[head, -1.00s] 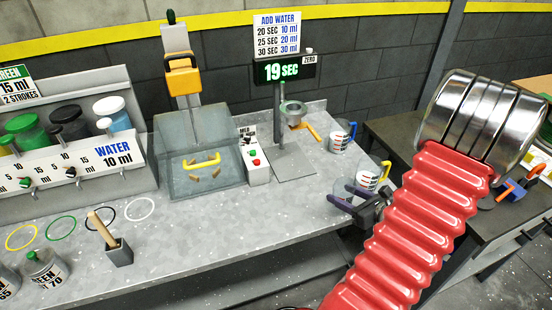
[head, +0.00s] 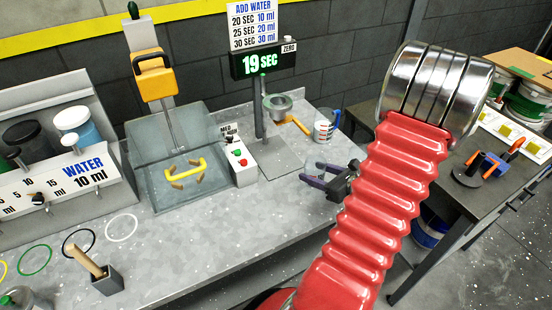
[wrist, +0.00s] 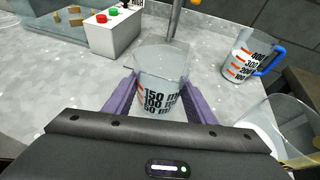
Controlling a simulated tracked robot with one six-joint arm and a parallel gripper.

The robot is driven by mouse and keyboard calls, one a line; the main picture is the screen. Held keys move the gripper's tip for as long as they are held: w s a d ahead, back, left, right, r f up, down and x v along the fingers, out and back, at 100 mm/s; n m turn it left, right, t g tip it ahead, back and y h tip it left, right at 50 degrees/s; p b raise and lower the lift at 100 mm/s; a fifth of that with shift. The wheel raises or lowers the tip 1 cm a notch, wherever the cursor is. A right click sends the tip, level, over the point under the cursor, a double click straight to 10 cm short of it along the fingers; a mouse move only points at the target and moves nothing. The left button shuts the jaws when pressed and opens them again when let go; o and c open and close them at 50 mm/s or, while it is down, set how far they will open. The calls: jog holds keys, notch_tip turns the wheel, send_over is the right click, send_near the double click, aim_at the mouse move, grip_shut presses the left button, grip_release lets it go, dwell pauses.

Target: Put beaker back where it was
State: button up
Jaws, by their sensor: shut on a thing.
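The clear beaker (wrist: 163,82) with black "150 ml" marking and red lines is between my gripper's purple fingers in the wrist view. My gripper (wrist: 160,100) is shut on it. The beaker looks upright; I cannot tell whether its base touches the bench. In the head view my gripper (head: 322,178) is over the right part of the grey bench (head: 215,215), right of the display stand's base plate (head: 275,158). The beaker is hard to make out there.
A blue-handled jug (head: 323,130) stands behind my gripper; it also shows in the wrist view (wrist: 240,58). Another clear vessel (wrist: 285,130) is close at right. A button box (head: 239,160) and clear-sided case (head: 172,150) stand left. Empty coloured rings mark the bench's left.

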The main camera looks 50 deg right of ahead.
jog(key=w, duration=0.5)
jog(key=w+d, duration=0.1)
jog(key=w, duration=1)
jog(key=shift+w+d, duration=0.15)
jog(key=shift+d, duration=0.05)
jog(key=shift+w, duration=0.35)
jog(key=shift+w+f, duration=0.2)
jog(key=shift+f, duration=0.7)
jog(key=shift+w+f, duration=0.2)
jog(key=shift+f, duration=0.65)
jog(key=o, duration=1.2)
jog(key=shift+f, duration=0.1)
jog(key=v, duration=1.2)
